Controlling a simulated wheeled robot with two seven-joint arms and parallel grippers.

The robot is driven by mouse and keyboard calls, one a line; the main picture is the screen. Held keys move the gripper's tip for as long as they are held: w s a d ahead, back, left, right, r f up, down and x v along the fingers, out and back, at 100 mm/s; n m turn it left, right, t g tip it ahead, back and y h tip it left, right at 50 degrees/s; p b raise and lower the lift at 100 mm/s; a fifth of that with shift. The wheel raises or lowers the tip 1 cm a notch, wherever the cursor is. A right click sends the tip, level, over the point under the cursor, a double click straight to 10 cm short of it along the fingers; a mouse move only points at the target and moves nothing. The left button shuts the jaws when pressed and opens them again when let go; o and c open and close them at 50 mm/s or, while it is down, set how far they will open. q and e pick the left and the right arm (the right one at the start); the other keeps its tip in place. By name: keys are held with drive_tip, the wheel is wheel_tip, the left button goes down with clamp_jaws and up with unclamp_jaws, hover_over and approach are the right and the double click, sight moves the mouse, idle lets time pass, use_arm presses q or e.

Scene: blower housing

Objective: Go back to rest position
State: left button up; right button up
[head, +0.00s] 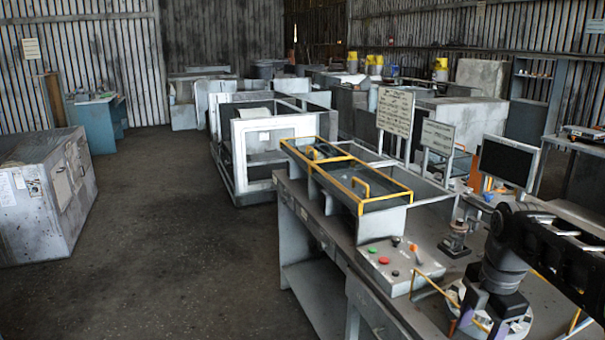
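My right arm (550,245) comes in from the right edge, black and grey, over the near right end of the workbench. Its wrist bends down to my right gripper (490,303), low over a pale round part (518,325) on the bench. The fingertips are not clear, so I cannot tell whether they are open or hold or touch this part. My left gripper and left arm are not in view.
The workbench (330,235) carries a yellow-railed frame (360,190), a button panel (400,265), a small dark fixture (456,238) and a monitor (508,162). Sign boards (396,110) stand behind. A grey cabinet (45,195) stands left. The floor (165,240) between is clear.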

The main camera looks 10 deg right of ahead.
drive_tip(key=w+a+f+m+t, duration=0.3)
drive_tip(key=w+a+f+m, duration=0.15)
drive_tip(key=w+m, duration=0.35)
drive_tip(key=w+a+f+m+t+y, duration=0.1)
drive_tip(key=a+f+m, duration=0.3)
drive_tip(key=a+f, duration=0.55)
drive_tip(key=w+a+f+m+y, duration=0.15)
drive_tip(key=a+f+m, duration=0.25)
drive_tip(key=a+f, duration=0.55)
drive_tip(key=s+a+f+m+g, duration=0.1)
drive_tip(key=s+a+f, duration=0.3)
drive_tip(key=s+f, duration=0.2)
drive_tip(key=s+a+f+m+g+y, duration=0.1)
drive_tip(key=s+a+f+g, duration=0.1)
drive_tip(key=s+a+f, duration=0.2)
drive_tip(key=s+a+f+m+g+y, duration=0.1)
drive_tip(key=s+a+f, duration=0.4)
drive_tip(key=s+f, duration=0.4)
drive_tip(key=s, duration=0.5)
drive_tip(key=shift+s+f+g, duration=0.2)
drive_tip(key=shift+s+g, duration=0.1)
drive_tip(key=shift+s, duration=0.05)
